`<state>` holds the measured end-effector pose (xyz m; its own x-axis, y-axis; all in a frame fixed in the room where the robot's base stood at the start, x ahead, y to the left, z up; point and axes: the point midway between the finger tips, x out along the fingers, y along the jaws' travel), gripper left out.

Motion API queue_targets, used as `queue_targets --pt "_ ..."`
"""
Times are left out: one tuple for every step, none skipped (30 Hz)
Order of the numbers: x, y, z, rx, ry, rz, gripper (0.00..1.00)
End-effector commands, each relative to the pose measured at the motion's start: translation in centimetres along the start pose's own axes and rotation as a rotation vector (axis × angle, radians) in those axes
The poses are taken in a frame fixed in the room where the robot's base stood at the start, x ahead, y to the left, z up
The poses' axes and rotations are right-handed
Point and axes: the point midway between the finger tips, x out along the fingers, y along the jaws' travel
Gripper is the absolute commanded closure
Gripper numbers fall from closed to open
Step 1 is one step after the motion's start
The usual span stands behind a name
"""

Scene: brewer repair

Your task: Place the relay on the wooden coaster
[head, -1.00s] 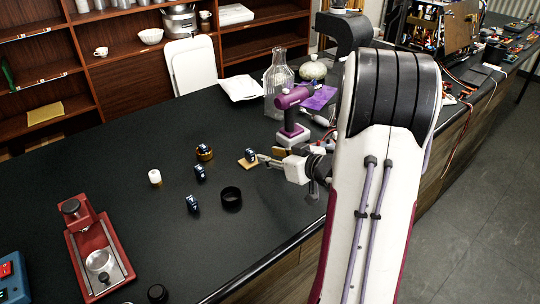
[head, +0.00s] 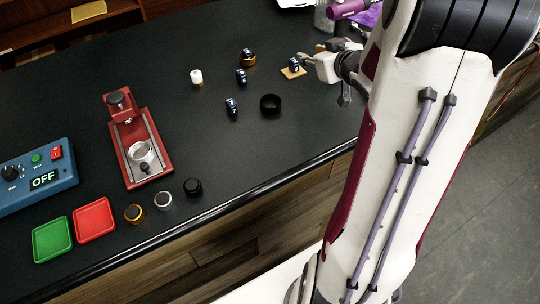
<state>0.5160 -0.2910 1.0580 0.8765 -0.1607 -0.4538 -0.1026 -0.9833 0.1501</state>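A small dark blue relay (head: 294,64) sits upright on the square wooden coaster (head: 289,74), right of the middle in the head view. Similar dark blue parts stand on the black table: one (head: 241,76) left of the coaster and one (head: 231,106) nearer the front. Another (head: 247,52) is at a gold-brown ring. My gripper (head: 304,57) is just behind and right of the relay on the coaster. Its fingers are too small and too much seen from the side to tell whether they are open or touch the relay.
A black ring (head: 270,104) and a white cylinder (head: 196,77) stand near the parts. A red brewer (head: 135,145), blue control box (head: 38,178) showing OFF, green tray (head: 52,239) and red tray (head: 94,220) are at left. Three small round pieces lie near the front edge.

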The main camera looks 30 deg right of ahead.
Motion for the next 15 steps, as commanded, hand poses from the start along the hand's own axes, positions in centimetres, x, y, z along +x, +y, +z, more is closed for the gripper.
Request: queue_targets --pt "-0.6 -0.5 -0.9 -0.014 -0.009 0.019 0.69" --pt "-0.9 -0.7 -1.3 -0.018 -0.018 0.033 0.69" --pt "-1.3 -0.9 -1.7 -0.024 -0.029 0.049 0.69" --pt "-1.7 -1.1 -2.0 -0.029 -0.038 0.061 0.69" --pt "-2.0 -1.4 -2.3 -0.031 -0.046 0.073 0.69" --pt "-2.5 -1.6 -2.6 -0.034 -0.058 0.088 0.69" --pt "-3.0 -1.9 -2.9 -0.037 -0.067 0.098 0.69" --pt "-3.4 -2.1 -3.1 -0.039 -0.076 0.108 0.69" --pt "-3.9 -2.5 -3.4 -0.040 -0.089 0.119 0.69" --pt "-4.4 -2.8 -3.6 -0.040 -0.097 0.128 0.69" --pt "-4.9 -3.1 -3.7 -0.041 -0.106 0.135 0.69" --pt "-5.5 -3.5 -3.9 -0.041 -0.119 0.145 0.69" --pt "-6.0 -3.9 -4.1 -0.039 -0.127 0.151 0.69" --pt "-6.5 -4.2 -4.2 -0.038 -0.137 0.157 0.69" --pt "-7.2 -4.8 -4.2 -0.037 -0.151 0.163 0.69"
